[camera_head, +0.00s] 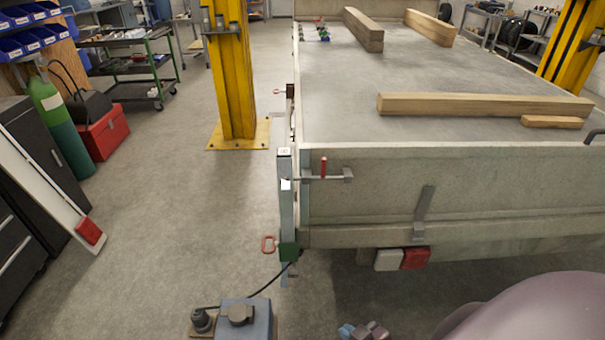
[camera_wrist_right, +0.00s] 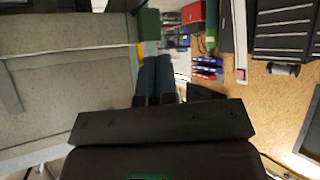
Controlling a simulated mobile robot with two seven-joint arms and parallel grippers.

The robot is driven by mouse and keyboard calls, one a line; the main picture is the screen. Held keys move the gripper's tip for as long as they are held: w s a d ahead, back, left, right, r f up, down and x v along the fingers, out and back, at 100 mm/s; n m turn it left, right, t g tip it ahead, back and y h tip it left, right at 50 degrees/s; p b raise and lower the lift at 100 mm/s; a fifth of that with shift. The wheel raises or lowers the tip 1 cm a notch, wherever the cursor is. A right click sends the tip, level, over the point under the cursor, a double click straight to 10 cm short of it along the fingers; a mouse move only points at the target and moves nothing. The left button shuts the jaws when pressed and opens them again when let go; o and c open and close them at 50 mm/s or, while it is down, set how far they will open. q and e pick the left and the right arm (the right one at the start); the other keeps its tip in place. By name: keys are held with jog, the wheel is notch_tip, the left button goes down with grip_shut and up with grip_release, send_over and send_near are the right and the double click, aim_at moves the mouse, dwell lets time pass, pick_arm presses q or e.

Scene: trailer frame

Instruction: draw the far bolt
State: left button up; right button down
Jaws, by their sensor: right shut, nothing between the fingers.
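A far bolt with a small red loop handle (camera_head: 279,92) shows beside the trailer's left side in the head view, near the yellow post; its details are too small to tell. A nearer red loop handle (camera_head: 268,244) sticks out left from a green block (camera_head: 289,251) low on the grey corner post (camera_head: 286,200). My right gripper (camera_head: 363,331) is at the bottom edge of the head view, apart from both handles. In the right wrist view its dark fingers (camera_wrist_right: 156,70) lie together, shut and empty. My left gripper is not in view.
The trailer bed (camera_head: 350,75) carries wooden beams (camera_head: 480,104). A clamp with a red grip (camera_head: 323,167) is at its near corner. A yellow post (camera_head: 232,80) stands left of the trailer. A blue-grey box (camera_head: 246,318) with a cable is below.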

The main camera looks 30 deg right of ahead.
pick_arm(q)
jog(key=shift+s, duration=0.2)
pick_arm(e)
jog(key=shift+s+d, duration=0.1)
jog(key=shift+d, duration=0.05)
jog(key=w+d+r+n+g+h, duration=0.15)
jog(key=w+n+h, duration=0.4)
jog(key=w, duration=0.95)
pick_arm(q)
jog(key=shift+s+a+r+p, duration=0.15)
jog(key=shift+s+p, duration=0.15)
jog(key=shift+p, duration=0.35)
pick_arm(e)
jog(key=w+r+g+h, duration=0.1)
jog(key=w+r+h, duration=0.4)
jog(key=r, duration=0.4)
jog(key=w+r+m+g+h, duration=0.1)
jog(key=w+r+h, duration=0.4)
jog(key=r, duration=0.5)
jog(key=shift+w+a+h, duration=0.3)
jog(key=shift+a+h, duration=0.05)
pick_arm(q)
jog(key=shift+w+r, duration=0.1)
pick_arm(e)
jog(key=shift+m, duration=0.25)
